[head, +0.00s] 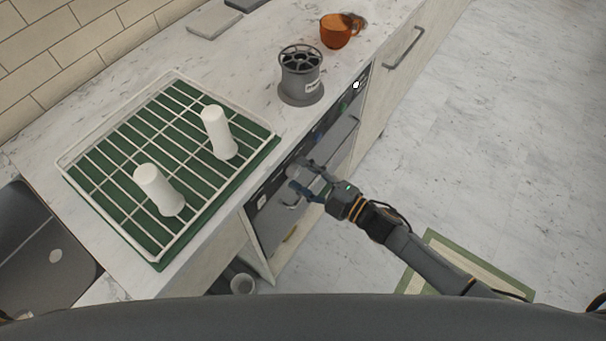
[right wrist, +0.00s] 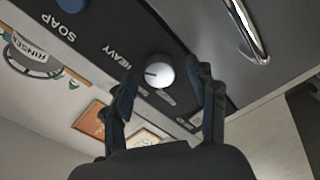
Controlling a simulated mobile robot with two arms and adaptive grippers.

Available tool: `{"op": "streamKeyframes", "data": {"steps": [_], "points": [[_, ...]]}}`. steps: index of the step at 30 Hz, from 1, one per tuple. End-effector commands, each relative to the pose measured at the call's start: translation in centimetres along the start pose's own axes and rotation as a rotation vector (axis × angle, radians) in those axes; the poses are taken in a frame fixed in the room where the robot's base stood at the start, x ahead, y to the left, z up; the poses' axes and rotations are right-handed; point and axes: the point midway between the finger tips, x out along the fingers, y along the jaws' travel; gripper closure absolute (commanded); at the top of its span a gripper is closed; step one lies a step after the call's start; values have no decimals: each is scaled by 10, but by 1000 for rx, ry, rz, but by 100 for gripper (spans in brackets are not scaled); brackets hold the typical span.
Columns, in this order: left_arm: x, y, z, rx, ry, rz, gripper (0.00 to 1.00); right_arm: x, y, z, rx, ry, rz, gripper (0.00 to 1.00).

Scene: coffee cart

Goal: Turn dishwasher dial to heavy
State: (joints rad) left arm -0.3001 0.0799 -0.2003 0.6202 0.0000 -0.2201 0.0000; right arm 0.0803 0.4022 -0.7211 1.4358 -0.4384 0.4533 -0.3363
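The white round dial (right wrist: 159,71) sits on the dishwasher's dark panel in the right wrist view. A short dark mark on its face points left, roughly toward the side with the printed word HEAVY (right wrist: 119,58). Smaller labels on its other side are too small to read. My right gripper (right wrist: 163,69) is open, with one finger on each side of the dial and a visible gap to it. In the head view my right gripper (head: 301,179) is at the dishwasher front (head: 276,215), and its fingers partly hide the panel. My left gripper is out of view.
A blue SOAP knob (right wrist: 73,3) is on the same panel, and a metal handle (right wrist: 247,30) lies to the right. Floor at right is open.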

Motion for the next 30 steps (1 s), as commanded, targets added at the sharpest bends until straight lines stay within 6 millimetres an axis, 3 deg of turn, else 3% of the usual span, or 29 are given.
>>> {"op": "streamKeyframes", "data": {"steps": [8,21,30], "points": [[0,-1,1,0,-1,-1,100,-7,0,0,-1,-1,-1,42],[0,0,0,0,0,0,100,-93,-1,0,1,-2,-3,42],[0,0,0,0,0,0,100,-120,0,0,0,0,0,42]]}}
